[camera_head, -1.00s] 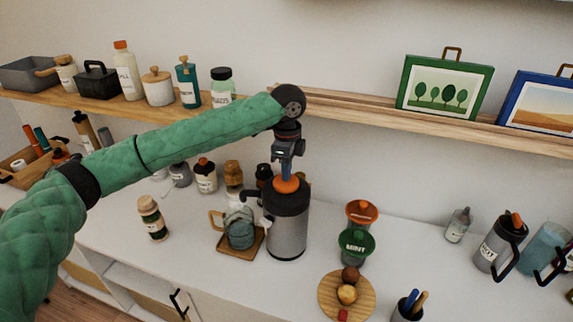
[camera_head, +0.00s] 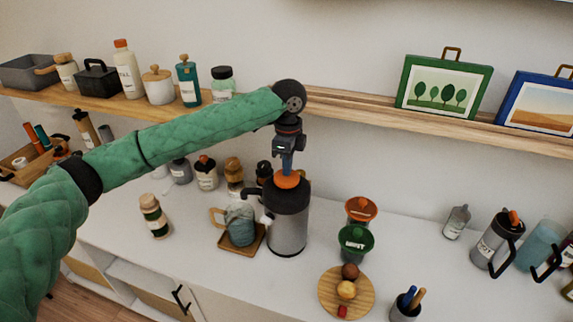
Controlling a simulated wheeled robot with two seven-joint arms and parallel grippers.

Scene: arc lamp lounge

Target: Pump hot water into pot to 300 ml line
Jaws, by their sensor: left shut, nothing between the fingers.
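A grey steel pump dispenser (camera_head: 288,225) with a dark top stands upright on the white counter. An orange pump button (camera_head: 287,180) is on its top. My left gripper (camera_head: 286,172) is shut and points straight down, its fingertips at the orange button; it holds nothing. A blue-grey pot (camera_head: 240,224) with a wooden handle stands on a wooden tray (camera_head: 228,247) left of the dispenser, under its spout. The water level and any line on the pot are too small to read. My right gripper is not in view.
A wooden shelf (camera_head: 345,106) with jars and pictures runs behind my left arm. A labelled bottle (camera_head: 154,216) stands left of the pot. Green (camera_head: 356,243) and orange (camera_head: 361,209) cups, a round wooden board (camera_head: 335,301) and a pen cup (camera_head: 404,311) stand to the right.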

